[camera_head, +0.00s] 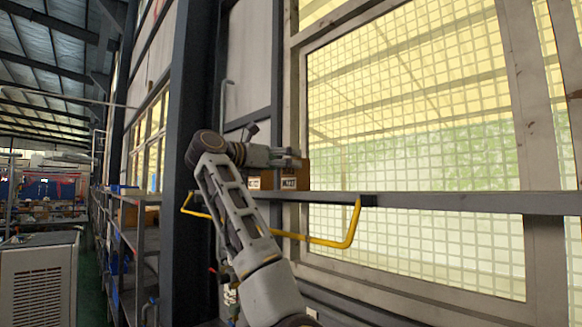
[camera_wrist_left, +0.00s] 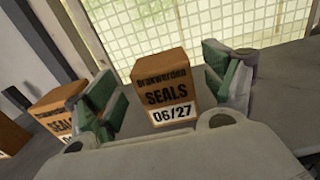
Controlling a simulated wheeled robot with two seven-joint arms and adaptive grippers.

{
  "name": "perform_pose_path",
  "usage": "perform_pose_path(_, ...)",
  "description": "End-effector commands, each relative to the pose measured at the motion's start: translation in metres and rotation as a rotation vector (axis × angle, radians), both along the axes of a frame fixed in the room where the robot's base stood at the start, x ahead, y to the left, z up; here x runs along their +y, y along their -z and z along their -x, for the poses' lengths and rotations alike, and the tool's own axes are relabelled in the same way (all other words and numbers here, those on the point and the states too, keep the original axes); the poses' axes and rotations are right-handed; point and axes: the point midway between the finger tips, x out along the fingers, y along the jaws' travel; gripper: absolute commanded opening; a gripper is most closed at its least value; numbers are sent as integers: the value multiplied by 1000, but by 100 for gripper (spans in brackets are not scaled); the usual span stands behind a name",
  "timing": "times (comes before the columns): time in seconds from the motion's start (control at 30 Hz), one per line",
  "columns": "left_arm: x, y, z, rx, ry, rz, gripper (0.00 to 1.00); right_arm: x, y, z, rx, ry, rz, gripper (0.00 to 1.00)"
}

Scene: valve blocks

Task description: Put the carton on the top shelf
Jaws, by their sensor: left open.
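A brown carton (camera_wrist_left: 162,88) stands upright on a grey shelf surface, with "SEALS 06/27" printed on its front. It lies between the two green-padded fingers of my left gripper (camera_wrist_left: 165,78), which are open, with gaps visible on both sides. In the head view the carton (camera_head: 291,178) shows on the dark wall shelf (camera_head: 440,201) with yellow brackets. My left gripper (camera_head: 293,158) is at the carton's upper part there and hides some of it. My right gripper is not in view.
Another similar carton (camera_wrist_left: 58,103) stands left of the left finger, with a further brown box (camera_wrist_left: 12,136) at the picture's edge. A gridded window (camera_head: 410,130) is behind the shelf. The shelf is bare to the right. Racks (camera_head: 130,240) line the left wall.

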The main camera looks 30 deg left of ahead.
Motion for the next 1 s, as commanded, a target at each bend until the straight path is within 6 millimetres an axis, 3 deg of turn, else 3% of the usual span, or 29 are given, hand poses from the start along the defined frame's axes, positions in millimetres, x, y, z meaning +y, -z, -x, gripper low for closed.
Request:
perform_pose_path(0.5,22,1,60,-1,-2,0,84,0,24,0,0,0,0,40)
perform_pose_path(1.0,24,0,68,0,-1,0,84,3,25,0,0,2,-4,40)
